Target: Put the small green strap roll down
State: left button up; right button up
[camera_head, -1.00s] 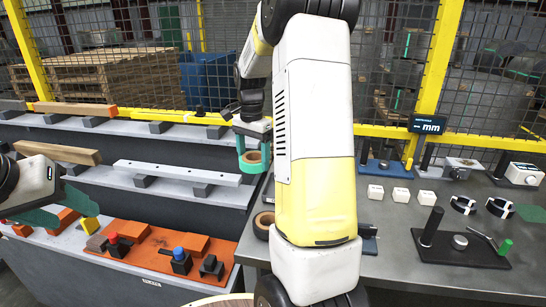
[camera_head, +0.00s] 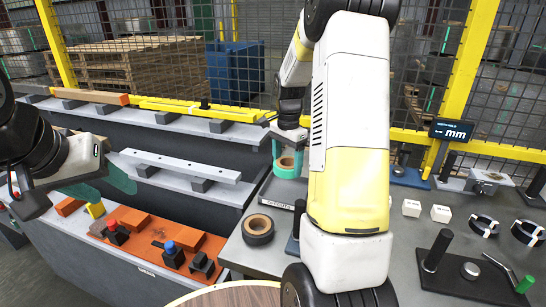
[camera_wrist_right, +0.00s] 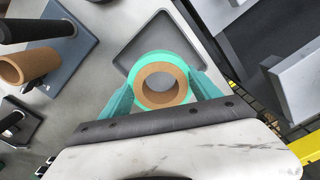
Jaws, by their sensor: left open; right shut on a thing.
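The small green strap roll (camera_head: 288,168) has a tan core and is held in my right gripper (camera_head: 287,150). In the right wrist view the roll (camera_wrist_right: 160,57) sits between the two teal fingers of my right gripper (camera_wrist_right: 160,82), which are shut on it. It is over or at the shallow grey tray (camera_head: 283,203) with an "OFFCUTS" label at the table's left edge; I cannot tell whether it touches. The tray (camera_wrist_right: 133,42) also shows behind the roll in the wrist view. My left gripper (camera_head: 118,183) is open and empty over the left shelves.
A dark roll with a tan core (camera_head: 258,229) lies on the grey table just in front of the tray. A blue-grey stand (camera_wrist_right: 70,45) and a tan tube (camera_wrist_right: 28,67) are close by. My right arm hides the middle.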

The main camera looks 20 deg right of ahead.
aim_at(285, 193)
jog(key=shift+a, duration=0.15)
jog(key=shift+s+f, duration=0.1)
jog(key=shift+f, duration=3.9)
jog(key=shift+f, duration=0.25)
jog(key=o, duration=1.5)
notch_tip(285, 193, up, 8)
jog(key=shift+f, duration=0.15)
